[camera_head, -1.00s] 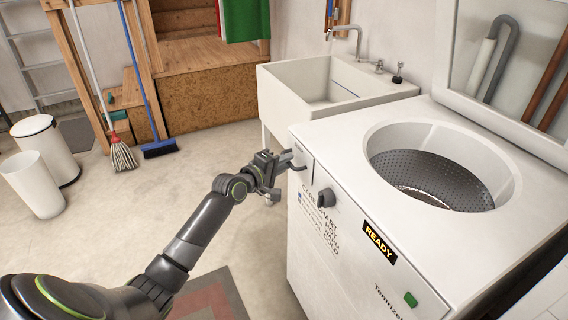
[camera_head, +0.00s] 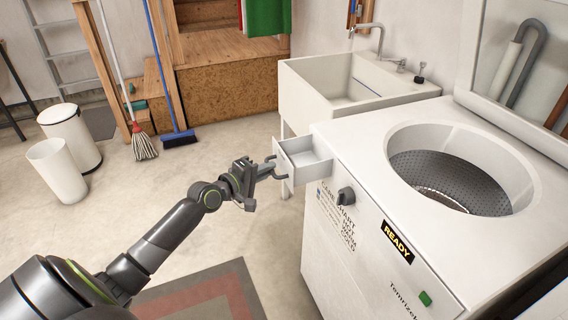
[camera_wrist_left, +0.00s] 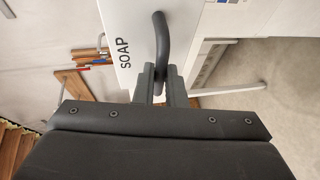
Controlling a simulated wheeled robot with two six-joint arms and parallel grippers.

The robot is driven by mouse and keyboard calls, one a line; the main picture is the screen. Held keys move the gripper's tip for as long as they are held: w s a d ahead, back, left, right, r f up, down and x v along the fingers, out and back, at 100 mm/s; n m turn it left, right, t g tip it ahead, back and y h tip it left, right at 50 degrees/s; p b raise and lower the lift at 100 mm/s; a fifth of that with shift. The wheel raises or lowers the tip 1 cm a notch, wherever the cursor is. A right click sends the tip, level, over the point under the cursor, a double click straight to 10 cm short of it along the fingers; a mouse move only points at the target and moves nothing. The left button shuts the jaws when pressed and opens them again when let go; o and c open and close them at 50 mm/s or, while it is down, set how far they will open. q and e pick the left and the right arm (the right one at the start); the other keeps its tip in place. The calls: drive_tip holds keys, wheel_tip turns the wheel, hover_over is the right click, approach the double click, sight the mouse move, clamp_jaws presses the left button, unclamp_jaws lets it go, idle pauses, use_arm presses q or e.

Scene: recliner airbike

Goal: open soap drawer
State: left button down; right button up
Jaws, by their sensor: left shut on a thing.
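The soap drawer (camera_head: 303,156) sticks out from the upper left front of the white washing machine (camera_head: 345,235). Its inside shows as an empty white tray. In the left wrist view the drawer front (camera_wrist_left: 133,40) carries the word SOAP and a dark curved handle (camera_wrist_left: 163,45). My left gripper (camera_head: 268,170) is at the drawer's handle. Its two fingers (camera_wrist_left: 162,85) are shut on the lower part of the handle in the left wrist view. My right gripper is not in view.
The machine's round drum opening (camera_head: 455,170) is uncovered, with a dark knob (camera_head: 346,196) on the front. A white sink (camera_head: 330,92) stands behind. A mop (camera_head: 143,145), a blue broom (camera_head: 180,138) and white bins (camera_head: 57,170) stand left. A mat (camera_head: 205,292) lies on the floor.

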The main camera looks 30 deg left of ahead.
use_arm(q)
drive_tip(key=shift+s+a, duration=0.4)
drive_tip(key=shift+s, duration=0.1)
drive_tip(key=c, duration=1.5)
unclamp_jaws()
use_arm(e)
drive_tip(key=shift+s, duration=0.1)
use_arm(q)
drive_tip(key=p+v, duration=0.1)
drive_tip(key=v, duration=1.6)
drive_tip(key=shift+s+p, duration=0.2)
drive_tip(key=shift+p, duration=0.15)
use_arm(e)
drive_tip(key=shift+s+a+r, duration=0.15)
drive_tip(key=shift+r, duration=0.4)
